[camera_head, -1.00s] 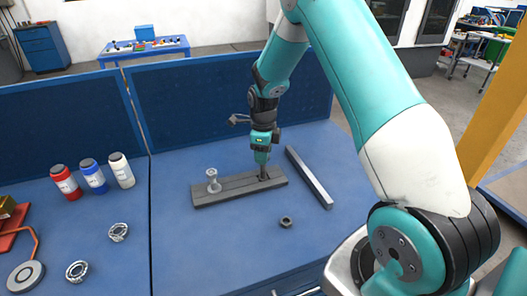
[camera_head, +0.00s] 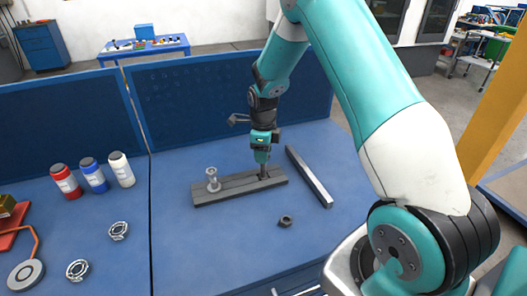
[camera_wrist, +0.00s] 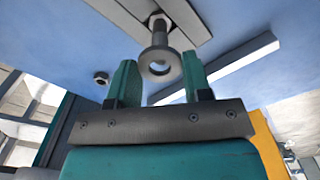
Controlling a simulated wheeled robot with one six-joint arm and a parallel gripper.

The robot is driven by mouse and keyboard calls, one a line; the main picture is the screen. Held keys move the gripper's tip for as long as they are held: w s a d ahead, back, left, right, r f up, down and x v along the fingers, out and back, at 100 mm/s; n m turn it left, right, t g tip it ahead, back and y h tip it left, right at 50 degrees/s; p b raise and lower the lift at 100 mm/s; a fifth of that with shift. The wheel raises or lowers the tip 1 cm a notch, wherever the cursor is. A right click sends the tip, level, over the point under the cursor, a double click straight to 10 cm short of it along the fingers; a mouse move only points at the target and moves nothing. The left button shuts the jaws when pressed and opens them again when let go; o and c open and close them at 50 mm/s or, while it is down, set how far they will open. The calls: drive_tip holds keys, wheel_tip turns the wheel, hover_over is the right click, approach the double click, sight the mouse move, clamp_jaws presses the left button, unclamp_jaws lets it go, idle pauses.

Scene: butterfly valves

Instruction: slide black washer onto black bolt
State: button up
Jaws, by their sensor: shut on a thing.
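A dark grey ring, the black washer (camera_wrist: 144,63), sits between the two fingers of my gripper (camera_wrist: 160,82) in the wrist view. My gripper is shut on it. The black bolt (camera_wrist: 159,31) stands up from a grey bar, its free end close to the washer's far rim. I see no bolt in the washer's open hole. In the head view my gripper (camera_head: 262,157) is above the right end of the bar (camera_head: 232,188). The dark bolt shows below the fingers there; the washer is too small to make out.
A silver bolt (camera_head: 212,181) stands at the bar's left end. A loose dark nut (camera_head: 286,221) lies in front. A long grey rail (camera_head: 309,178) lies to the right. Bottles (camera_head: 94,176) and metal rings (camera_head: 119,231) are at left. The blue table front is mostly clear.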

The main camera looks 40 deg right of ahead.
drive_tip(key=shift+f+b, duration=0.45)
drive_tip(key=shift+f, duration=0.25)
idle(0.9)
idle(0.3)
drive_tip(key=o, duration=1)
wheel_tip(320, 180, up, 17)
drive_tip(key=b, duration=0.3)
drive_tip(key=s+a+r+n+y, duration=0.1)
drive_tip(key=s+a+r+n, duration=0.1)
drive_tip(key=s+a+n, duration=0.55)
drive_tip(key=s+a+r+n+y, duration=0.15)
drive_tip(key=s+a+n, duration=0.35)
drive_tip(key=a+n, duration=0.5)
drive_tip(key=s+a+n+y, duration=0.1)
drive_tip(key=s+a+n, duration=0.2)
drive_tip(key=s+n, duration=0.5)
drive_tip(key=s+a+n, duration=0.3)
drive_tip(key=s+n, duration=0.4)
drive_tip(key=n, duration=0.2)
drive_tip(key=shift+s+a+f+n+y, duration=0.25)
drive_tip(key=shift+s+a+n+y, duration=0.05)
drive_tip(key=shift+s+n+y, duration=0.05)
